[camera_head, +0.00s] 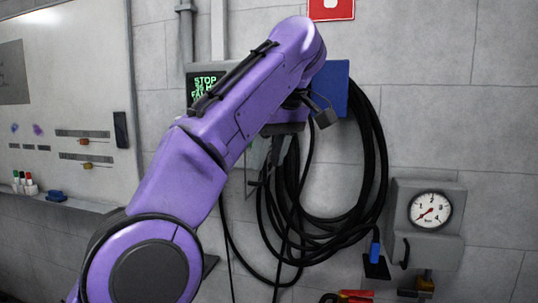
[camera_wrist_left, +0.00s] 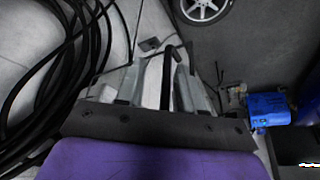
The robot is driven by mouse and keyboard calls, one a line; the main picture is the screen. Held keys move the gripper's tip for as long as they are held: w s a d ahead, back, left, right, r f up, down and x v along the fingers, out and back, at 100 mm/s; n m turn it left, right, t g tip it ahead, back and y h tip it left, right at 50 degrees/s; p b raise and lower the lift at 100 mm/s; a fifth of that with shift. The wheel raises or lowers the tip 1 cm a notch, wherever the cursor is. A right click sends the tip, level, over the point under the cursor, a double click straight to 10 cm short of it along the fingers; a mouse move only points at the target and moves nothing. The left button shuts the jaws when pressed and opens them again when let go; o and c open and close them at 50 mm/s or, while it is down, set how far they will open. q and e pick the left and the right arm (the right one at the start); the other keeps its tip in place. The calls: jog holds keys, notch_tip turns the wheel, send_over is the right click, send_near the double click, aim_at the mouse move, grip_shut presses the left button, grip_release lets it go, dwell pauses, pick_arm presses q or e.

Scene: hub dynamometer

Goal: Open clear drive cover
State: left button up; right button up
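My left arm rises from the bottom left in the head view and bends over in front of the screen unit. My left gripper (camera_wrist_left: 160,62) shows in the wrist view with pale metal fingers. A dark upright bar (camera_wrist_left: 168,75) lies between them in the picture; I cannot tell whether they touch it or how wide they stand. In the head view the arm hides most of the gripper. I cannot clearly make out a clear drive cover in either view. My right gripper is not in view.
A screen reading STOP (camera_head: 205,84) is partly behind my arm. Black hoses (camera_head: 350,225) hang on the wall. A gauge box (camera_head: 430,210) is at the right, a whiteboard (camera_head: 60,90) at the left. The wrist view shows a blue unit (camera_wrist_left: 268,106) and a wheel (camera_wrist_left: 203,8).

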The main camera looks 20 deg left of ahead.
pick_arm(q)
jog(key=p+v, duration=0.9)
jog(key=v, duration=0.1)
jog(key=shift+r, duration=0.2)
